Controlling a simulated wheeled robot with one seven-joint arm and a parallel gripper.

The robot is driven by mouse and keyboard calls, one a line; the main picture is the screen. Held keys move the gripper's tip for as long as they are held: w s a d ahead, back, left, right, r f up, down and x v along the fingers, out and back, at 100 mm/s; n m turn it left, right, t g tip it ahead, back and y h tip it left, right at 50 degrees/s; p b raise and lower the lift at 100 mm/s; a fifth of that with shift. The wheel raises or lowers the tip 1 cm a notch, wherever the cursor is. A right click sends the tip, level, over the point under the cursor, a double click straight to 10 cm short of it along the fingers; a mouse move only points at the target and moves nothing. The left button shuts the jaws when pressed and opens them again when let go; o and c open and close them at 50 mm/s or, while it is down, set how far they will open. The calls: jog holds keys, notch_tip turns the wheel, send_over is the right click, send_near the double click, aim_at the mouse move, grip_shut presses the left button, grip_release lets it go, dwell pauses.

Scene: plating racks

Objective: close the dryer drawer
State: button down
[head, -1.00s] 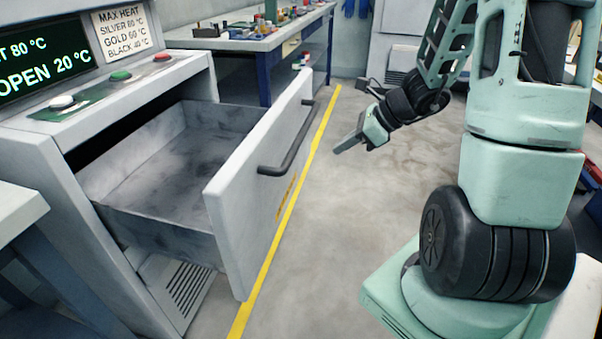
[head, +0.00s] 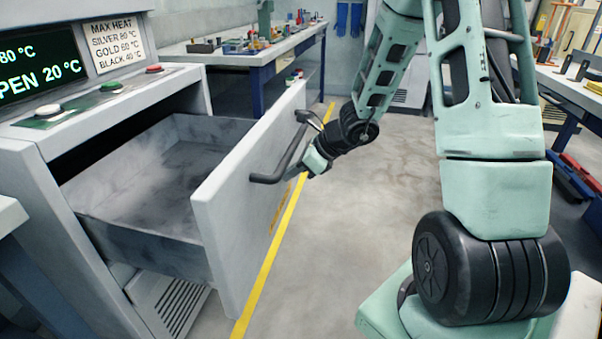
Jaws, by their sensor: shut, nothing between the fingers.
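The dryer drawer (head: 222,232) stands pulled out of the dryer cabinet (head: 38,175) at the left, and its grey inside looks empty. Its front panel has a dark bar handle (head: 283,158). My gripper (head: 297,170) is shut and empty, at the outer side of the drawer front beside the handle. Its fingertips are partly hidden around the handle, and I cannot tell if they touch it. The display (head: 40,72) on the dryer reads OPEN 20 °C, with its left edge cut off.
Red, green and white buttons (head: 111,86) sit on the dryer's top ledge. A workbench (head: 262,58) with small items stands behind the drawer. Another bench (head: 575,90) is at the right. The floor (head: 345,225) in front of the drawer is clear, with a yellow line along it.

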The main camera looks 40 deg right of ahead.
dwell(0.3)
jog(key=w+a+p, duration=0.2)
jog(key=w+a, duration=0.4)
jog(key=w, duration=0.2)
jog(key=w+a+p, duration=0.2)
jog(key=w+a, duration=0.4)
jog(key=w, duration=0.3)
jog(key=w+a+p, duration=0.2)
jog(key=w+a, duration=0.4)
jog(key=w, duration=0.2)
jog(key=shift+w+a+r, duration=0.1)
jog(key=shift+w+a, duration=0.1)
jog(key=shift+a, duration=0.05)
jog(key=shift+w+a, duration=0.2)
jog(key=shift+w, duration=0.05)
jog(key=shift+a+r, duration=0.1)
